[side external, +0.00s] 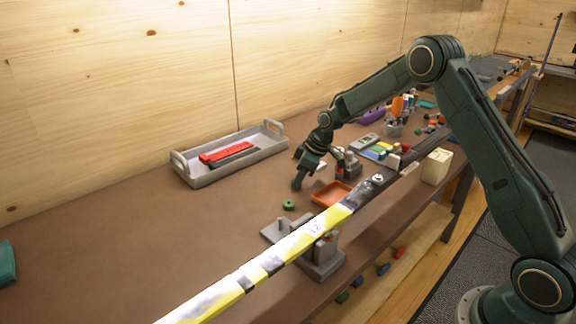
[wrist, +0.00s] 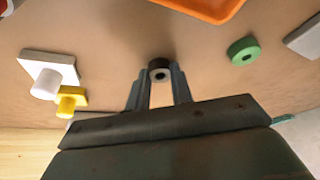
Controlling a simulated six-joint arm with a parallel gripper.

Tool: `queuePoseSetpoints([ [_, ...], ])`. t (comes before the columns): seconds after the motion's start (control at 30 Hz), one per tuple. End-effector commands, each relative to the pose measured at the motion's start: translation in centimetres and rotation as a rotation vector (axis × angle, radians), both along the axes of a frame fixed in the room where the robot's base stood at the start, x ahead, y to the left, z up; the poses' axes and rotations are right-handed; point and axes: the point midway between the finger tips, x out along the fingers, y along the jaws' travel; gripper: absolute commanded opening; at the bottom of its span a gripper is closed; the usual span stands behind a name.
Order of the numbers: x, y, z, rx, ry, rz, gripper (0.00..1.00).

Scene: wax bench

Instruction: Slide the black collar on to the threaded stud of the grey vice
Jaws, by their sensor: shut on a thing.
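My gripper (side external: 299,182) is shut on the black collar (wrist: 159,70), whose round face and hole show between the fingertips in the wrist view. In the side view the collar (side external: 297,184) is a small dark shape at the fingertips, above the brown bench. A grey flat piece with an upright stud (side external: 281,226) stands nearer the camera, apart from the collar. A grey vice-like block (side external: 325,266) shows beyond the striped bar, partly hidden; I cannot tell whether the two are joined. Threads are too small to see.
A green collar (side external: 289,205) and an orange tray (side external: 331,194) lie near my gripper. A yellow-black bar (side external: 290,250) crosses the foreground. A grey tray (side external: 184,178) holds red and dark bars. White (wrist: 40,65) and yellow (wrist: 70,100) pegged pieces show in the wrist view.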

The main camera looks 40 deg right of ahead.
Motion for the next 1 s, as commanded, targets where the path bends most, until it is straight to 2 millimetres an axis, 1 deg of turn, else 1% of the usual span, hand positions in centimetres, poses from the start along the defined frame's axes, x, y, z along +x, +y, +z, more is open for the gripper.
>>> queuePoseSetpoints([
  [0.17,0.0,0.0,0.5,0.000,-0.001,0.000,0.02],
  [0.27,0.1,0.0,1.3,-0.001,-0.002,0.001,0.02],
  [0.43,0.1,0.0,3.4,-0.001,-0.004,-0.001,0.02],
  [0.57,0.1,0.0,5.7,-0.001,-0.005,0.001,0.02],
  [1.0,0.1,-0.1,15.1,-0.001,-0.004,0.000,0.02],
])
